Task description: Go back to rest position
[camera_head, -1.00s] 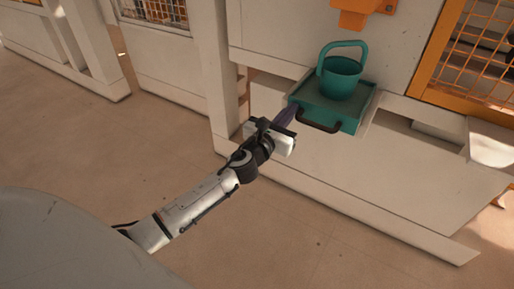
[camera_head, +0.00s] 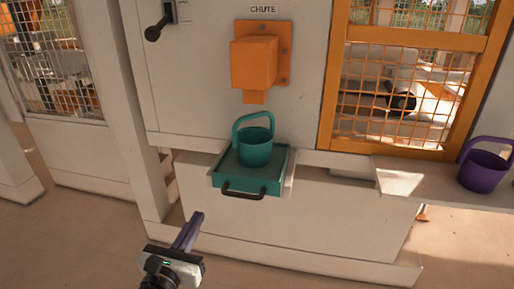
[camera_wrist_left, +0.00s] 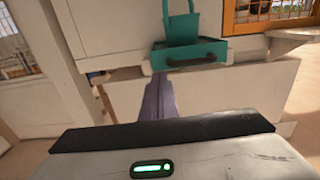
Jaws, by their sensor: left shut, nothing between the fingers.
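My left gripper (camera_head: 195,222) is shut and empty, low in front of the machine and left of the teal drawer. Its shut fingers also show in the left wrist view (camera_wrist_left: 158,98), pointing toward the machine front below the drawer. They look apart from the drawer and its handle. My right gripper is in neither view.
A teal bucket (camera_head: 255,148) stands on the teal drawer (camera_head: 228,178), which has a dark handle (camera_head: 244,192), under the orange chute (camera_head: 255,63). A purple bucket (camera_head: 484,172) stands on a shelf (camera_head: 410,186) at the right. A black lever (camera_head: 160,22) is at upper left. Floor at lower left is clear.

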